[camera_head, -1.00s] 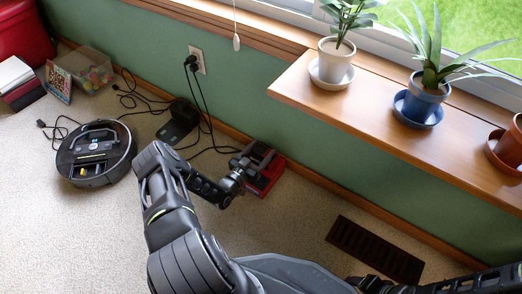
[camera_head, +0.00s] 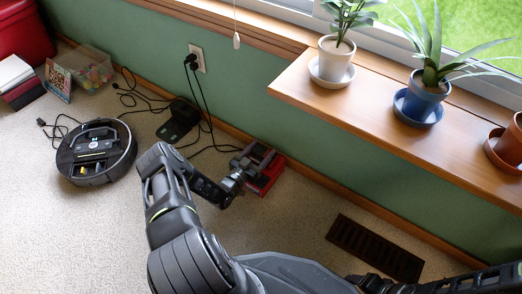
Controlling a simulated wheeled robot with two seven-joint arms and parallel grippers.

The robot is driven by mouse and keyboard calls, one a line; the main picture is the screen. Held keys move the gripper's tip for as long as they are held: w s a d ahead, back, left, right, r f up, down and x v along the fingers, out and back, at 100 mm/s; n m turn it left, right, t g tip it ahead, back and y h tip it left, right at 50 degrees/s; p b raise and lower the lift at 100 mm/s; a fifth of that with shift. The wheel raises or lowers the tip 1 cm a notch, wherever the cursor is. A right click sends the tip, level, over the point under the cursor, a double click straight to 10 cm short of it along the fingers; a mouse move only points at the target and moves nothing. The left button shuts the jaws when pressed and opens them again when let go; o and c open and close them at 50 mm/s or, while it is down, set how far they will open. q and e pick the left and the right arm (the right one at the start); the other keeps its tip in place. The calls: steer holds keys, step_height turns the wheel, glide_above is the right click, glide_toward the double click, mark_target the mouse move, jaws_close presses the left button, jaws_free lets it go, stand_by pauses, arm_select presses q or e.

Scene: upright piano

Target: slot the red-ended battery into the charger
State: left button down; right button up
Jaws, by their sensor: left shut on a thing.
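The red and black charger (camera_head: 268,181) sits on the carpet against the green wall. My left gripper (camera_head: 246,169) is at the charger's near left side, partly covering it. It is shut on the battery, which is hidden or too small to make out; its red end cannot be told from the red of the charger. Whether the battery is inside a slot cannot be seen. My right arm shows at the lower right, but its gripper is out of the picture.
A round robot vacuum (camera_head: 96,153) with an open top lies at the left. A black dock (camera_head: 179,120) and loose cords (camera_head: 200,100) lie by the wall outlet (camera_head: 197,58). A wooden ledge (camera_head: 350,110) with potted plants overhangs on the right. A floor vent (camera_head: 375,248) lies below it.

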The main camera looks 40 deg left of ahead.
arm_select(q)
steer(key=shift+c, duration=1.2)
jaws_free()
steer(key=shift+s, duration=0.15)
steer(key=s+p, duration=0.3)
steer(key=s, duration=0.4)
steer(key=shift+s+d+r, duration=0.1)
steer(key=shift+s, duration=0.2)
